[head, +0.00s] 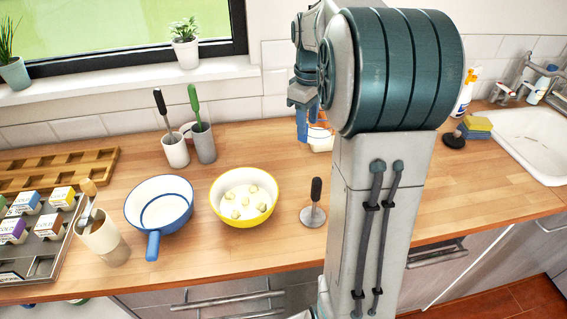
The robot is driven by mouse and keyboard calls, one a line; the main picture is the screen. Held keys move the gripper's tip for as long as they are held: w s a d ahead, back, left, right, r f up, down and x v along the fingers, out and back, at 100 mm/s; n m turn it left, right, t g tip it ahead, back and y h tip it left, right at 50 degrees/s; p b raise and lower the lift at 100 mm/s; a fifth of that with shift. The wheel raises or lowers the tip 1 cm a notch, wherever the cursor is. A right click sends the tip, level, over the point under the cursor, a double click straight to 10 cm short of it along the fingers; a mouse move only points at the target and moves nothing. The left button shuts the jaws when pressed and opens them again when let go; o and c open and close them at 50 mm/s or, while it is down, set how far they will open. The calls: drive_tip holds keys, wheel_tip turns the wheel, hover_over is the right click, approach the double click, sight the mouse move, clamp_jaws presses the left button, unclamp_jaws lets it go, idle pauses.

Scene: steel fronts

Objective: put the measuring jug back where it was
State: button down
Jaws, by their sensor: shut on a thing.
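My gripper (312,122) is behind my arm at the back of the wooden counter, with its blue fingers pointing down. It is shut on a white and orange thing (320,142), which looks like the measuring jug. My arm hides much of this thing, so its handle and full shape do not show. It is low, at or just above the counter near the tiled wall; I cannot tell whether it touches the wood.
Utensil cups (175,152) are left of my gripper. A sponge stack (475,127) and the sink (535,145) are right. My arm hides the counter's middle.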

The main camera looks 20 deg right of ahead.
wheel_tip(320, 180, down, 5)
drive_tip(key=shift+w+r+b, duration=0.1)
drive_tip(key=shift+r+b, duration=0.1)
drive_tip(key=shift+b, duration=0.7)
drive_tip(key=w+a+f+p, duration=0.4)
drive_tip(key=w+a+f, duration=0.2)
drive_tip(key=w+f, duration=0.4)
drive_tip(key=shift+f, duration=0.45)
drive_tip(key=shift+f, duration=0.15)
drive_tip(key=c, duration=0.9)
unclamp_jaws()
drive_tip(key=shift+o, duration=0.2)
drive_tip(key=shift+s, duration=0.1)
